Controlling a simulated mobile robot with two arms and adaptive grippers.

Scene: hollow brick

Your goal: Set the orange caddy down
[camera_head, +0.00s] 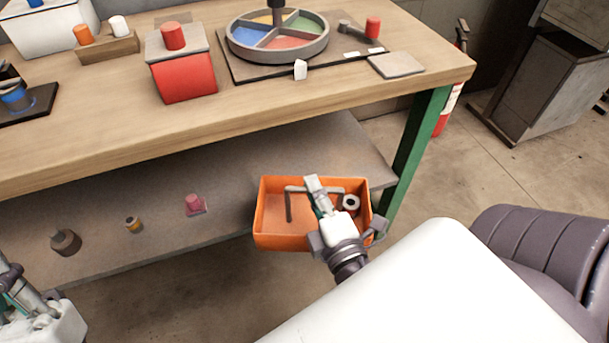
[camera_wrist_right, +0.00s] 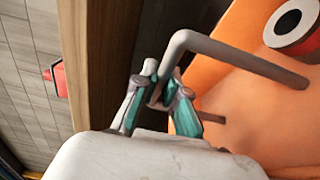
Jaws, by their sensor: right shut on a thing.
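The orange caddy (camera_head: 268,232) is an open box with a grey bent handle (camera_head: 289,206). In the head view it appears at the right end of the lower shelf, overlapping its front edge. Whether it touches the shelf cannot be told. My right gripper (camera_head: 318,192) is shut on the handle, and its teal-padded fingers (camera_wrist_right: 157,98) close on the grey bar in the right wrist view. The caddy's orange wall (camera_wrist_right: 235,100) fills the right of that view. A pale ring with a dark centre (camera_head: 351,202) lies inside. My left gripper (camera_head: 14,285) is partly cut off at the lower left; its jaws are unclear.
The grey lower shelf (camera_head: 135,208) carries a dark knob (camera_head: 66,242), a small yellowish piece (camera_head: 133,225) and a pink piece (camera_head: 195,204) to the left. A green leg (camera_head: 414,140) stands right of the caddy. The wooden bench top (camera_head: 110,120) overhangs the shelf.

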